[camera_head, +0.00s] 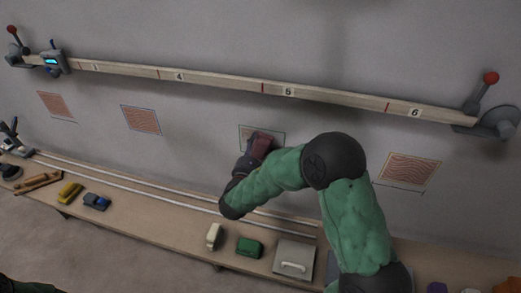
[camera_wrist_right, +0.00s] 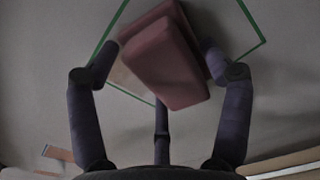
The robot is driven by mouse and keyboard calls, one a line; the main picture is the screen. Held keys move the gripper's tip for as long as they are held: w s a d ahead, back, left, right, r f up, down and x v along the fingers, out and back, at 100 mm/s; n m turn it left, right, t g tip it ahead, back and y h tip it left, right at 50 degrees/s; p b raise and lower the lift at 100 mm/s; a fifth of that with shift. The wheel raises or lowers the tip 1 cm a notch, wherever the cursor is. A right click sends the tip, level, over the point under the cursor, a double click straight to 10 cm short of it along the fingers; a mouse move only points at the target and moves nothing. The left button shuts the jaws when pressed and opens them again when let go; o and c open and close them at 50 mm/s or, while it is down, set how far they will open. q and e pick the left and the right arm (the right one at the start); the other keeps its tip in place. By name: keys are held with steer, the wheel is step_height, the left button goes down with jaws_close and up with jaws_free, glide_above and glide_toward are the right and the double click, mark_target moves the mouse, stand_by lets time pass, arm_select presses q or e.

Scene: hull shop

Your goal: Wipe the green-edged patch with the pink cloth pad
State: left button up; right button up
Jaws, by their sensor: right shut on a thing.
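The green-edged patch (camera_head: 246,130) is on the grey wall below the rail, partly hidden behind my right gripper and the pad. In the wrist view its green outline (camera_wrist_right: 251,22) runs around the pad, and a bit of its brownish surface (camera_wrist_right: 124,78) shows. The pink cloth pad (camera_wrist_right: 165,58) is a thick dark-pink block held at a tilt between the fingers of my right gripper (camera_wrist_right: 160,68). In the head view the pad (camera_head: 262,143) is in front of the patch; I cannot tell whether it touches the wall. My left gripper is not in view.
Other patches (camera_head: 141,120) and (camera_head: 409,171) line the wall under a numbered rail (camera_head: 225,83). On the bench (camera_head: 150,222) lie a yellow block (camera_head: 69,192), a blue one (camera_head: 96,202), a cream one (camera_head: 214,236), a green one (camera_head: 249,246) and a handled plate (camera_head: 294,258).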

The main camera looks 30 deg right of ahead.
mark_target(280, 141)
steer(key=shift+w+a, duration=1.3)
steer(key=shift+w, duration=0.25)
steer(key=shift+w+a, duration=1.25)
steer(key=shift+w, duration=0.25)
steer(key=shift+r+p, duration=0.3)
steer(key=shift+r, duration=0.5)
steer(key=shift+s+d+r, duration=0.2)
steer(key=shift+s+d, duration=0.9)
steer(key=shift+s, duration=0.15)
steer(key=shift+s+d+f+b, duration=0.15)
steer(key=shift+s+d+b, duration=0.2)
steer(key=shift+s+d, duration=1.55)
steer(key=shift+s, duration=0.25)
steer(key=shift+s+d, duration=0.95)
steer(key=shift+s, duration=0.2)
steer(key=shift+s+d, duration=0.9)
steer(key=shift+s, duration=0.25)
steer(key=shift+o, duration=1.2)
steer(key=shift+c, duration=1.2)
